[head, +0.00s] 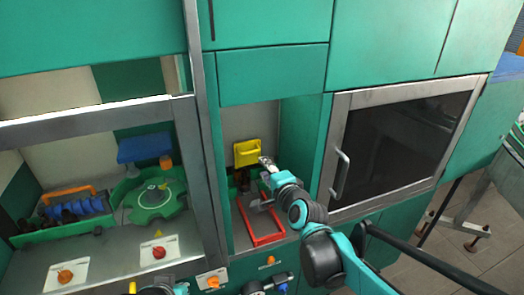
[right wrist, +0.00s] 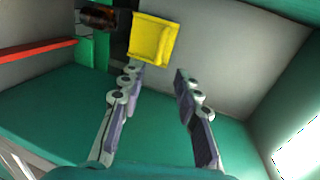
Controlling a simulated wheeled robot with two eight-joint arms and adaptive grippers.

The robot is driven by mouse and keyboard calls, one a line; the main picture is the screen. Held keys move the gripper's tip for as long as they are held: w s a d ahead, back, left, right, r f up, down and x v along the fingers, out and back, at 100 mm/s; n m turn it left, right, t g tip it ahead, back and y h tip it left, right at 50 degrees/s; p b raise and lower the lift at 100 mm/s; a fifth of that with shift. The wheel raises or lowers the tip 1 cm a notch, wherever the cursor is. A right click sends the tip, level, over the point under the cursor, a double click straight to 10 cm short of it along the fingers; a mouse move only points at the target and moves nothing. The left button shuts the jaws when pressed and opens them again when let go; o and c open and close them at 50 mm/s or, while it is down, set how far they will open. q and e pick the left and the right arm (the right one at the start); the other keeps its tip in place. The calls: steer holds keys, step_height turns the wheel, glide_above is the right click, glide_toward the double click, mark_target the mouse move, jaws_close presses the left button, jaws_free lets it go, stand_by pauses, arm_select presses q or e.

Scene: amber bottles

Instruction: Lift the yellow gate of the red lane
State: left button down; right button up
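The yellow gate (head: 247,153) is a small box-like piece at the back of the narrow open bay, above the far end of the red lane (head: 262,240). In the right wrist view the yellow gate (right wrist: 153,40) shows just beyond and slightly left of the middle between my fingertips. My right gripper (head: 266,162) is beside the gate's right end in the head view. Its two fingers (right wrist: 157,76) are apart with nothing between them. Whether a finger touches the gate is unclear. My left gripper is not clearly seen.
A red rail (right wrist: 35,50) and a dark reddish-brown object (right wrist: 97,17) lie left of the gate in the wrist view. The bay has a green side wall (head: 300,140) at right. A green rotary fixture (head: 155,196) and a blue rack (head: 78,207) stand in the left bay.

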steer(key=s+d+f+n+g+h+b, duration=0.2)
steer(key=s+d+f+n, duration=0.5)
steer(key=s+f, duration=0.5)
steer(key=s+d+f+n+g+h+b, duration=0.2)
steer(key=s+d+f+n+g+b, duration=0.3)
steer(key=s+f, duration=0.7)
steer(key=s+d+n+b, duration=0.2)
steer(key=s, duration=0.1)
steer(key=shift+f+g+h, duration=0.2)
steer(key=shift+g+h, duration=0.1)
steer(key=shift+h, duration=0.1)
steer(key=shift+a, duration=0.1)
